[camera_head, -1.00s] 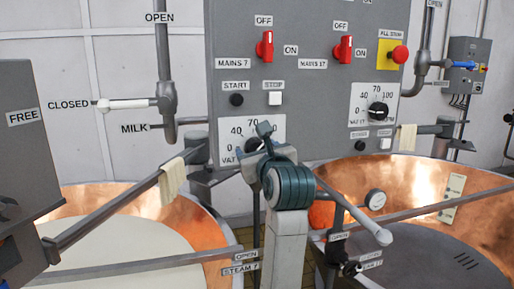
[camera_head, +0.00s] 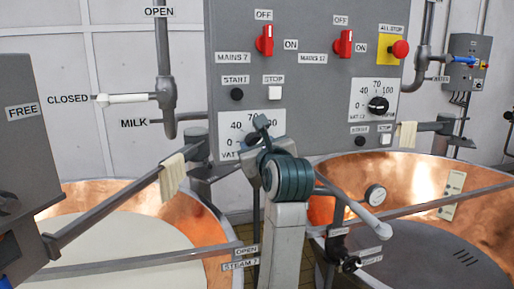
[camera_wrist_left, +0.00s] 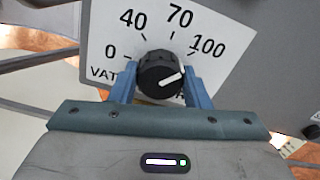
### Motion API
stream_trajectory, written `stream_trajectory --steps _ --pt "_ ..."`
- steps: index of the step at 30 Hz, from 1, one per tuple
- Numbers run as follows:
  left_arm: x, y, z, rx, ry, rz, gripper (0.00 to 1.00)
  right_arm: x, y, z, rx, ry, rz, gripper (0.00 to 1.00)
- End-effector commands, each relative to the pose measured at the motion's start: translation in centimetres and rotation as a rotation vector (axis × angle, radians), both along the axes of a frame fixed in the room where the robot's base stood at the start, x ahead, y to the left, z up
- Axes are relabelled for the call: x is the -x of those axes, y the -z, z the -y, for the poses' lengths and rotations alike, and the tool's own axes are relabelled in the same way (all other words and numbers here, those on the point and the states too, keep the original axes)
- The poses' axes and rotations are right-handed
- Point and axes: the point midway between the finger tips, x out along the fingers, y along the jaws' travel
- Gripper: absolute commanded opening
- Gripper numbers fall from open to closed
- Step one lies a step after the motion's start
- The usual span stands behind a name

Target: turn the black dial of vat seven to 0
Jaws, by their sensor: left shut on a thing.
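The black dial (camera_wrist_left: 157,72) of vat seven sits on a white plate (camera_wrist_left: 230,30) marked 0, 40, 70 and 100. Its white pointer faces right and slightly up in the left wrist view, about toward the 100. My left gripper (camera_wrist_left: 160,84) is shut on the dial, with one blue finger on each side of it. In the head view my left gripper (camera_head: 255,137) covers most of the dial and the right part of its plate (camera_head: 231,127). My right gripper is not in view.
Above the plate are a black start button (camera_head: 237,94), a white stop button (camera_head: 275,93) and red switches (camera_head: 264,41). A similar dial (camera_head: 378,105) sits on the right. Copper vats (camera_head: 205,228) stand below, with a grey bar (camera_head: 125,265) across the left one.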

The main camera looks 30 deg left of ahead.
Motion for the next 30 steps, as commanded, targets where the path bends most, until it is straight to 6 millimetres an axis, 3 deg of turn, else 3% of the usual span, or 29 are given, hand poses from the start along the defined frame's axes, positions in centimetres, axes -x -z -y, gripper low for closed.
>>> stream_trajectory --steps 11,19,26,30 --pt "0.1 0.6 0.0 0.178 0.000 0.215 0.20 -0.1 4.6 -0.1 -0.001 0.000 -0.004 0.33" --pt "0.1 0.5 -0.1 0.338 0.000 0.399 0.20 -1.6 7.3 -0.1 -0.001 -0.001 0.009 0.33" --pt "0.1 0.4 -0.1 0.436 0.000 0.514 0.20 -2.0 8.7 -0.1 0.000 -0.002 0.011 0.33" --pt "0.1 0.4 -0.1 0.493 0.000 0.580 0.20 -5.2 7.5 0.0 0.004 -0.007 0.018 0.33"
